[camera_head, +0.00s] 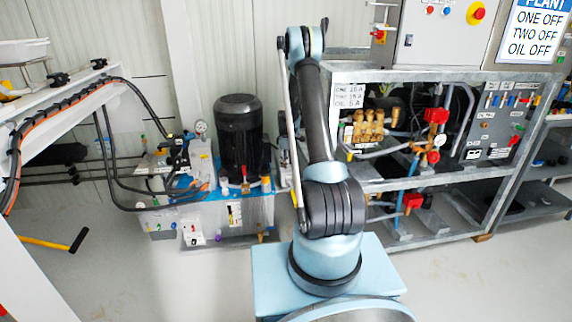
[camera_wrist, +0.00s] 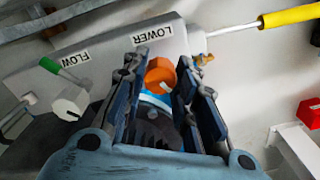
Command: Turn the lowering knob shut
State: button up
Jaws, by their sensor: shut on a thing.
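In the wrist view the lowering knob (camera_wrist: 160,74), a rounded orange knob, stands next to the white LOWER label (camera_wrist: 153,34) on a grey block (camera_wrist: 110,66). My gripper (camera_wrist: 160,82) has one dark-blue finger on each side of the knob and is shut on it. The lower side of the knob and the exact finger contact are partly hidden by the fingers. In the head view my arm rises in the middle; I cannot make out my gripper or the knob there.
Beside the knob are a white knob (camera_wrist: 71,103) and a green-tipped lever (camera_wrist: 52,67) near the FLOW label. A yellow-handled rod (camera_wrist: 290,16) extends at upper right. A black motor (camera_head: 239,135) stands left of my arm; a metal-framed pump bench (camera_head: 425,183) stands right.

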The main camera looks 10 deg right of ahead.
jog(key=m, duration=0.5)
jog(key=shift+m, duration=0.3)
jog(key=m, duration=0.6)
jog(key=shift+w, duration=0.1)
jog(key=m, duration=0.5)
jog(key=shift+m, duration=0.3)
jog(key=m, duration=0.6)
jog(key=o, duration=1.1)
jog(key=shift+r, duration=0.1)
